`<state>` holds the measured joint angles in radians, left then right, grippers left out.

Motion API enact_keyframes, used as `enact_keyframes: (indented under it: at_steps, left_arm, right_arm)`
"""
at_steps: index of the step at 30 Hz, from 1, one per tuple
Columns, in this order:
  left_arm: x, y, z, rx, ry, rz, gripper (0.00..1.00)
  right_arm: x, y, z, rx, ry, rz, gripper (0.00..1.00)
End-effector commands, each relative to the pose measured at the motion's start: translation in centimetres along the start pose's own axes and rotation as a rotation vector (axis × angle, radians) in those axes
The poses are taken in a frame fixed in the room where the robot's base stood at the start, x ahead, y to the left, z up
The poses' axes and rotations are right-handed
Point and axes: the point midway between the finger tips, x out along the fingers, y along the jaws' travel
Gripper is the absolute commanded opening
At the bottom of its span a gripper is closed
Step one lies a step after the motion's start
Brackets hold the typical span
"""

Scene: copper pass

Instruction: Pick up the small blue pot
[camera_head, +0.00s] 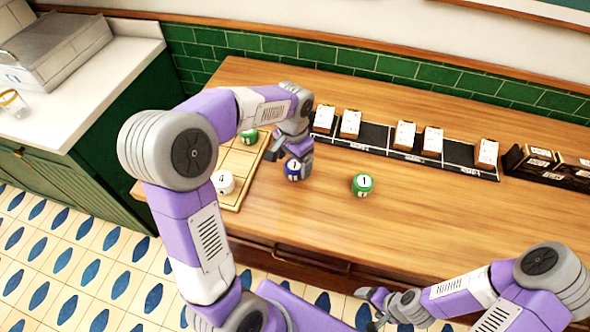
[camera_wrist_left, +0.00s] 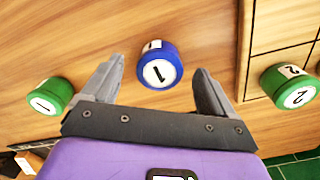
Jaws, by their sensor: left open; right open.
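The small blue pot (camera_head: 292,170) has a white lid marked 1 and stands upright on the wooden counter. In the left wrist view the blue pot (camera_wrist_left: 159,66) sits between and just beyond the fingertips of my open left gripper (camera_wrist_left: 160,75), apart from both fingers. In the head view my left gripper (camera_head: 288,155) is above and around the pot and hides part of it. My right gripper (camera_head: 378,308) is open and empty, low at the front, beyond the counter's front edge.
A green pot (camera_head: 362,185) marked 1 stands right of the blue pot. A wooden tray (camera_head: 236,160) at the left holds a white pot (camera_head: 222,182) marked 4 and a green pot (camera_head: 248,136). A black rack (camera_head: 376,137) with white-topped blocks lies behind.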

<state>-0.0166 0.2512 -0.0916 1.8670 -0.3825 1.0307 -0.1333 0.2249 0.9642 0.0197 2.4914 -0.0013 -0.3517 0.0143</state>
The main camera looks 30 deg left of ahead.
Motion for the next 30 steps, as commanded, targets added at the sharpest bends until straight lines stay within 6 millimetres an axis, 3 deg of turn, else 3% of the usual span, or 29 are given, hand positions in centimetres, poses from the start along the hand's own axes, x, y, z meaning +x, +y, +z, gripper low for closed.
enact_keyframes:
  at_steps: [1, 5, 13, 25, 30]
  left_arm:
    - [1.3, 0.0, -0.1, 0.0, -0.005, 0.001, 0.87]
    - [3.0, 0.0, -0.1, 0.0, -0.004, 0.001, 0.87]
    - [3.2, 0.0, -0.1, -0.001, -0.001, 0.0, 0.86]
    - [3.2, 0.0, -0.1, -0.001, -0.001, 0.0, 0.24]
    - [3.1, 0.0, -0.2, -0.001, 0.0, 0.0, 0.24]
  right_arm:
    - [0.6, 0.2, 0.0, 0.0, 0.0, 0.0, 0.84]
    - [1.1, 0.4, -0.1, 0.0, 0.001, 0.0, 0.84]
    - [1.1, 0.4, -0.1, 0.0, 0.001, 0.0, 0.84]
    - [1.1, 0.4, -0.1, 0.0, 0.001, 0.0, 0.84]
    - [1.1, 0.4, -0.1, 0.0, 0.001, 0.0, 0.84]
